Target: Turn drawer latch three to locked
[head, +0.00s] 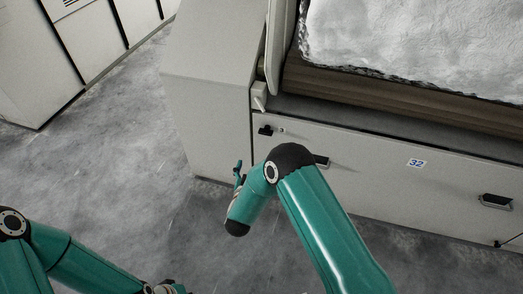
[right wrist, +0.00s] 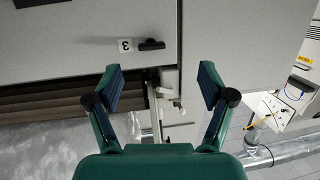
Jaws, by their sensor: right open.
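Drawer latch three is a small black handle (head: 265,130) at the upper left of the pale drawer front (head: 380,185), with a small white tag beside it. In the right wrist view the latch (right wrist: 151,45) is a black bar lying about level, next to a tag reading 3 (right wrist: 125,44). My right gripper (head: 238,177) is below and left of the latch, mostly hidden by its own arm. In the right wrist view its fingers (right wrist: 160,78) are apart, empty and clear of the latch. My left gripper (head: 168,287) is only partly in view at the bottom edge.
The drawer front has a blue 32 label (head: 416,163) and recessed handles (head: 495,201). White fibre (head: 410,45) lies above it. A grey cabinet (head: 212,85) adjoins on the left. The grey floor (head: 110,165) is open at left.

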